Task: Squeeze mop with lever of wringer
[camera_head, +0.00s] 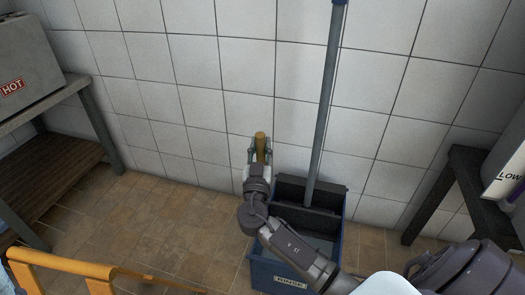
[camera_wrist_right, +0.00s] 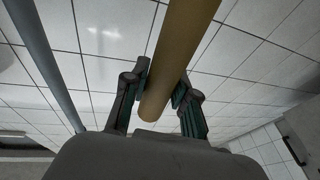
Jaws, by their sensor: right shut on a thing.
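The blue mop bucket (camera_head: 262,275) with a "RINSE" label stands on the floor by the wall. A dark wringer (camera_head: 328,190) sits on its top. The mop's grey handle (camera_head: 327,100) rises nearly upright out of the wringer and shows at the left of the right wrist view (camera_wrist_right: 45,62). My right gripper (camera_head: 259,150) is at the left side of the wringer, shut on the yellow-brown lever grip (camera_head: 260,143). The grip lies between both fingers in the right wrist view (camera_wrist_right: 178,62). The mop head is hidden in the wringer. My left gripper is out of view.
A table (camera_head: 62,105) with a grey box (camera_head: 28,58) marked "HOT" stands at left. A dark stand (camera_head: 455,185) is at right. An orange-yellow frame (camera_head: 60,264) is at lower left. The tiled floor left of the bucket is clear.

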